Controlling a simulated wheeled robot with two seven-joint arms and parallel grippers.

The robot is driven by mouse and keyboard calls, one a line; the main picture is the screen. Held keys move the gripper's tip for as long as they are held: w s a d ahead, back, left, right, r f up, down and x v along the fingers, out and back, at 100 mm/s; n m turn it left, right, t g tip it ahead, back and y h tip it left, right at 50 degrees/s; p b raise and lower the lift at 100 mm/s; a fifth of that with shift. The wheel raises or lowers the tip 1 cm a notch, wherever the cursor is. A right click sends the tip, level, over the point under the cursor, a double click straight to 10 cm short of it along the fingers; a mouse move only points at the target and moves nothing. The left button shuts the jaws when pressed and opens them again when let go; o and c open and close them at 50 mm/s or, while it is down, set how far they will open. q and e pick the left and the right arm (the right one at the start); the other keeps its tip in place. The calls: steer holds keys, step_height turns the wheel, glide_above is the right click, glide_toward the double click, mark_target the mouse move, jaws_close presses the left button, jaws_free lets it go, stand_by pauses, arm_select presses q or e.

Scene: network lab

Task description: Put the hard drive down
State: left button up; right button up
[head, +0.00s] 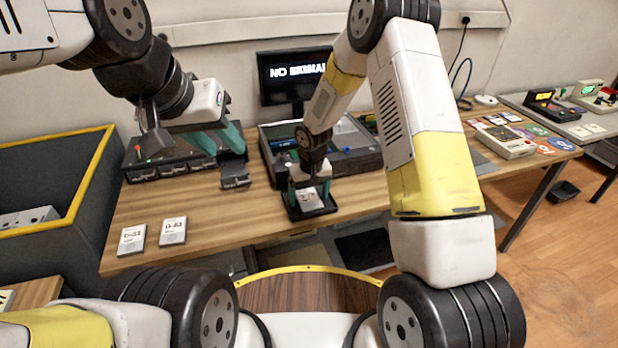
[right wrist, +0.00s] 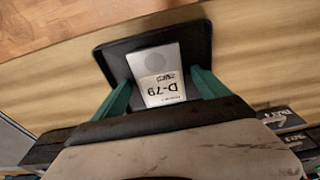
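The hard drive marked D-79 (right wrist: 158,75) is light grey with a white label and lies flat on a small black tray (right wrist: 201,38). In the head view the black tray (head: 294,211) is at the table's front edge, with the drive (head: 310,199) on it. My right gripper (right wrist: 162,76) is above the tray with its teal fingers either side of the drive. A narrow gap seems to show at each side, so it looks open. My left gripper (head: 217,142) is at the back left over a dark drive unit, its teal fingers apart.
Two labelled drives (head: 132,239) (head: 173,231) lie at the table's front left. The dark drive unit (head: 142,173) has several bays, with a dark caddy (head: 235,182) at its right. A grey case (head: 366,158) and a monitor (head: 281,90) stand behind my right gripper. Bare wood lies between.

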steer(key=shift+r, duration=0.1)
step_height(320, 180, up, 12)
steer(key=s, duration=0.2)
step_height(320, 180, up, 7)
glide_above(311, 203)
steer(key=s+d, duration=0.2)
steer(key=d, duration=0.2)
steer(key=s+d+r+m+t, duration=0.1)
steer(key=s+d+r, duration=0.3)
steer(key=s+r, duration=0.4)
steer(key=s+d+r+m+t+y, duration=0.1)
steer(key=s+d+r, duration=0.4)
steer(key=s, duration=0.9)
step_height(311, 203, up, 3)
steer(key=shift+s+d+r+m+t+y, duration=0.15)
steer(key=shift+s+d+m+t+y, duration=0.25)
steer(key=shift+t, duration=0.8)
steer(key=shift+w+a, duration=0.15)
steer(key=shift+a, duration=0.05)
